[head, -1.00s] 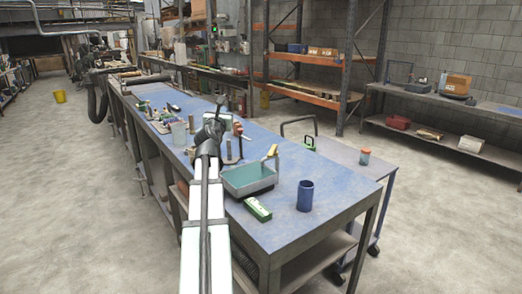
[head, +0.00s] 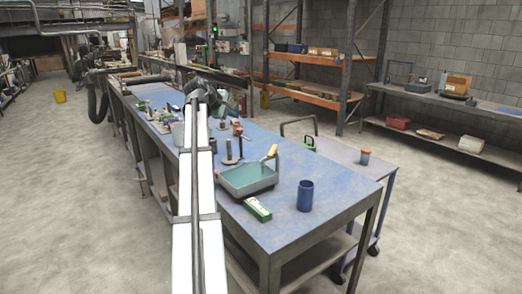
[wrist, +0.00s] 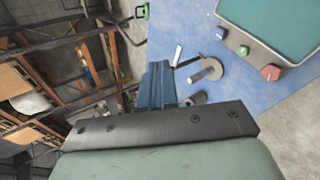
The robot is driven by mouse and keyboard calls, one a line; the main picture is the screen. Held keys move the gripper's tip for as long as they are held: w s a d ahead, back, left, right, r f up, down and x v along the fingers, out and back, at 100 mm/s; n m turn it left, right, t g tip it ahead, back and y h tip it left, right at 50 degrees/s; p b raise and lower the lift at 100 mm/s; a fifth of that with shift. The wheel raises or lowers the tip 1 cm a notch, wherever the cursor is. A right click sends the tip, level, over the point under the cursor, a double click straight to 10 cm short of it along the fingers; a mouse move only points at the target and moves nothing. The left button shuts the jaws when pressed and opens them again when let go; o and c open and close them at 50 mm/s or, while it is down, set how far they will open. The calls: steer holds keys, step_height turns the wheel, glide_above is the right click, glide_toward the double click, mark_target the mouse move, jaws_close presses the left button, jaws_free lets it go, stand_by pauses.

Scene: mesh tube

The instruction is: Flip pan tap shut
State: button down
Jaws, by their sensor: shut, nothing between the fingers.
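The grey pan (head: 248,178), with a teal inside, stands on the blue bench (head: 290,160). A yellow handle (head: 270,153) rises at its back right edge in the head view. In the wrist view the pan (wrist: 232,14) is at the top right; a blue knob (wrist: 221,32), a green knob (wrist: 243,50) and a red knob (wrist: 270,72) show along its near side. I cannot tell from these which is the tap or how it is turned. My gripper (wrist: 158,68) is shut and empty, apart from the pan; the head view mostly hides its fingers behind my arm.
Upright stands (head: 229,150) are close behind the pan. A green box (head: 257,208) and a dark blue cup (head: 305,196) stand in front and right of it. The bench's right front is mostly clear.

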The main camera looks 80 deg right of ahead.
mark_target(272, 152)
steer(key=s+a+f+m+g+y, duration=0.1)
steer(key=a+f+m+y, duration=0.2)
steer(key=m, duration=0.5)
steer(key=s+a+f+m+y, duration=0.1)
steer(key=s+a+m+y, duration=0.2)
steer(key=m, duration=0.5)
steer(key=s+d+f, duration=0.1)
steer(key=s+f, duration=0.6)
steer(key=f, duration=0.1)
steer(key=shift+s+d, duration=0.2)
steer(key=shift+d, duration=0.1)
